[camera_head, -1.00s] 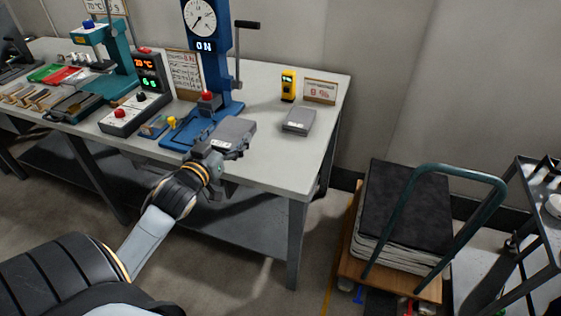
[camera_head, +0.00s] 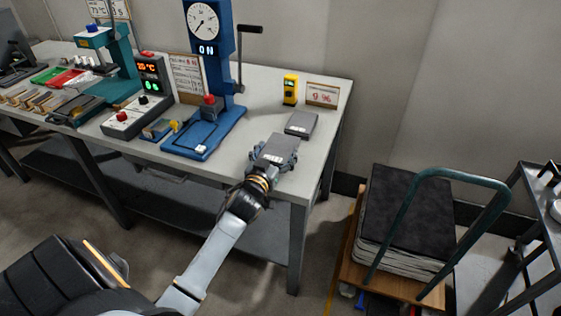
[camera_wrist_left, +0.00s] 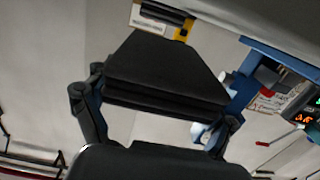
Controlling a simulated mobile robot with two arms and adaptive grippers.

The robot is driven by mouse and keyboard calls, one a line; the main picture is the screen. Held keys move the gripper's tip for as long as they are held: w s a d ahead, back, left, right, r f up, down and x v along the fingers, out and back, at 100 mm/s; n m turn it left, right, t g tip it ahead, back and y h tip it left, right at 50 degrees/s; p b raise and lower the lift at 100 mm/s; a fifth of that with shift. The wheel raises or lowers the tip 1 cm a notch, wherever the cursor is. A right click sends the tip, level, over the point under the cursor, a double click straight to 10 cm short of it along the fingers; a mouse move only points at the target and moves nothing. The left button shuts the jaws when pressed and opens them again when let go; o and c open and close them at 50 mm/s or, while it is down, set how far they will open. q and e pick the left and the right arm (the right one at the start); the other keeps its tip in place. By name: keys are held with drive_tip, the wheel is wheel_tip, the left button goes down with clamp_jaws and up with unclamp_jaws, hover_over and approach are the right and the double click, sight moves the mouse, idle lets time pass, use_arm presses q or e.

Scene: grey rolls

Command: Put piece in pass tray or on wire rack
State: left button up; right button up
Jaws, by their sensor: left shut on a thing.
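My left gripper (camera_head: 273,155) is shut on a flat grey piece (camera_head: 277,146) near the right front part of the workbench, just in front of a similar grey flat block (camera_head: 301,122). In the left wrist view the piece (camera_wrist_left: 165,72) looks dark and slab-like, with one finger at each side. I cannot tell whether it touches the bench top. No pass tray or wire rack can be made out for certain. My right gripper is not in view.
A blue press (camera_head: 207,75) stands left of the gripper on the workbench (camera_head: 232,150). A yellow meter (camera_head: 290,88) and a small sign (camera_head: 322,94) stand behind the grey block. A trolley with stacked dark sheets (camera_head: 407,215) and a grey cart (camera_head: 538,205) are at the right.

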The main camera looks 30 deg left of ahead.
use_arm(q)
drive_tip(key=f, duration=0.2)
drive_tip(key=w+f, duration=0.1)
drive_tip(key=shift+d, duration=0.35)
drive_tip(key=shift+f, duration=0.4)
drive_tip(key=shift+f, duration=0.1)
drive_tip(key=o, duration=1.2)
drive_tip(key=shift+f, duration=0.1)
drive_tip(key=shift+c, duration=0.2)
drive_tip(key=shift+f, duration=0.15)
drive_tip(key=b+v, duration=0.1)
drive_tip(key=v, duration=1.3)
drive_tip(key=shift+r, duration=0.3)
